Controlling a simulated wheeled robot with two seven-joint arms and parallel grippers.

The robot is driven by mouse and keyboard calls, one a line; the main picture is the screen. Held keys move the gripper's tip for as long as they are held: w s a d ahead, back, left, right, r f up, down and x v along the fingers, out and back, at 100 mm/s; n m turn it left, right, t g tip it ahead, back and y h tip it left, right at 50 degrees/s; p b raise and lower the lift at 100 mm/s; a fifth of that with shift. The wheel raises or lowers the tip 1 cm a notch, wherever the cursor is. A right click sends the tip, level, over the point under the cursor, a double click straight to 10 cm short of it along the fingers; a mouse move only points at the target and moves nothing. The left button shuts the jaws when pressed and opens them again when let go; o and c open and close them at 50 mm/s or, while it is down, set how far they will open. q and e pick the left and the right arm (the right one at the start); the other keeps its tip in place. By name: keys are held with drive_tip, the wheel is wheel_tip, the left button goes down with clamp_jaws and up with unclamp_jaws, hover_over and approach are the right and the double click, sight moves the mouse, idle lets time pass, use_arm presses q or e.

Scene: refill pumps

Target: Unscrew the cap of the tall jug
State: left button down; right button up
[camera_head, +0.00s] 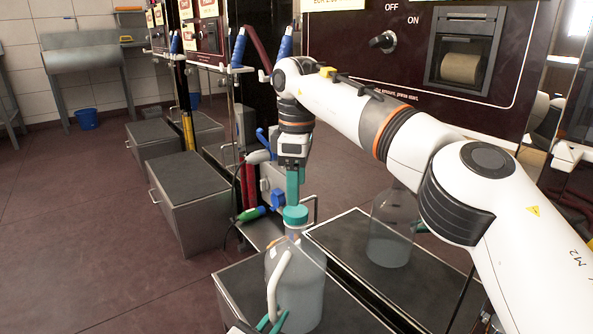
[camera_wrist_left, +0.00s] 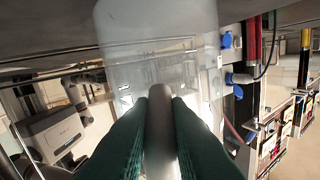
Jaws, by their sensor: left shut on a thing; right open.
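The tall jug (camera_head: 308,272) is translucent and stands upright on a dark-topped metal box. Its teal cap (camera_head: 295,215) is on its neck. My left gripper (camera_head: 272,322) has its teal fingers shut on the jug's pale handle (camera_head: 279,283). The left wrist view shows the handle (camera_wrist_left: 160,125) between the fingers, with the clear jug body (camera_wrist_left: 150,40) beyond. My right gripper (camera_head: 293,188) points straight down just above the cap, with its teal fingers open. I cannot tell whether its fingertips touch the cap.
The dark machine panel (camera_head: 400,75) with a knob stands behind my right arm. Hoses and a green nozzle (camera_head: 250,214) are left of the cap. Metal boxes (camera_head: 195,190) stand further left; the floor there is clear.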

sight(296, 210)
wheel_tip(296, 210, down, 6)
drive_tip(key=shift+r, duration=0.15)
drive_tip(key=shift+c, duration=0.5)
drive_tip(key=c, duration=1)
drive_tip(key=shift+o, duration=0.2)
